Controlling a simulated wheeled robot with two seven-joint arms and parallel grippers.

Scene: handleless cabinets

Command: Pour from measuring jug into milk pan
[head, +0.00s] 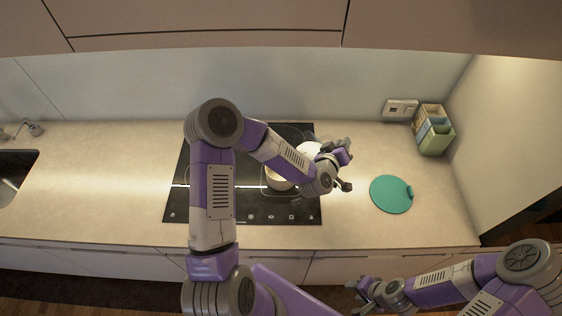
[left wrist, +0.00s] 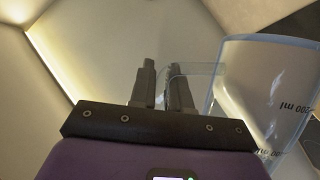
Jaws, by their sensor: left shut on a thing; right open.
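The clear measuring jug (left wrist: 262,85) fills the right of the left wrist view; its printed "200 ml" mark appears upside down. My left gripper (head: 329,148) is above the right side of the hob, and its fingers (left wrist: 164,80) are shut on the jug's handle. In the head view a pale, whitish shape (head: 308,149) shows beside these fingers; I cannot tell whether it is the jug. A pan (head: 276,181), likely the milk pan, stands on the hob, partly hidden by my left forearm. My right gripper (head: 362,293) is open and empty in front of the counter, low at the bottom.
The black hob (head: 250,207) is set in the pale counter (head: 110,190). A round teal board (head: 391,194) lies to its right. A sink (head: 14,170) is at far left. Cabinets overhang above.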

